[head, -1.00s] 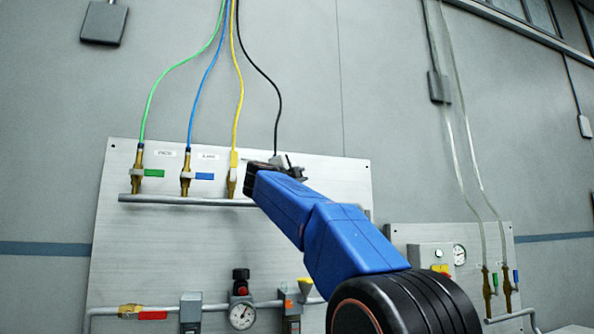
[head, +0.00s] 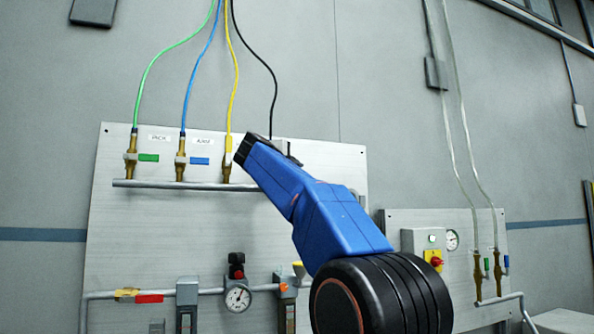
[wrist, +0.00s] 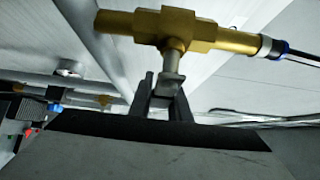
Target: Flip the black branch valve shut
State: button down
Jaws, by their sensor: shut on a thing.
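In the wrist view a brass valve (wrist: 190,32) lies across the top, with a black hose (wrist: 300,55) leaving its right end through a blue-ringed fitting. A short grey stem (wrist: 170,72) comes from the valve body toward me. My gripper (wrist: 165,88) has its two dark fingers closed around the valve's handle just below that stem. The handle is mostly hidden between the fingers, so its angle is unclear. In the head view the black hose (head: 274,95) runs down behind my blue arm, which hides the black valve and my fingertips.
Left of my arm stand the green-handled valve (head: 131,158), blue-handled valve (head: 181,160) and yellow-hose valve (head: 227,168) on a grey manifold pipe (head: 150,184). Below are a gauge (head: 238,298) and a red-handled valve (head: 148,298). A second panel (head: 395,222) stands right.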

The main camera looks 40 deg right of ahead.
jog(key=shift+f, duration=0.1)
jog(key=c, duration=1.6)
grip_release()
jog(key=shift+d, duration=0.1)
jog(key=shift+c, duration=0.2)
jog(key=shift+s, duration=0.1)
jog(key=v, duration=1.7)
jog(key=shift+a, duration=0.2)
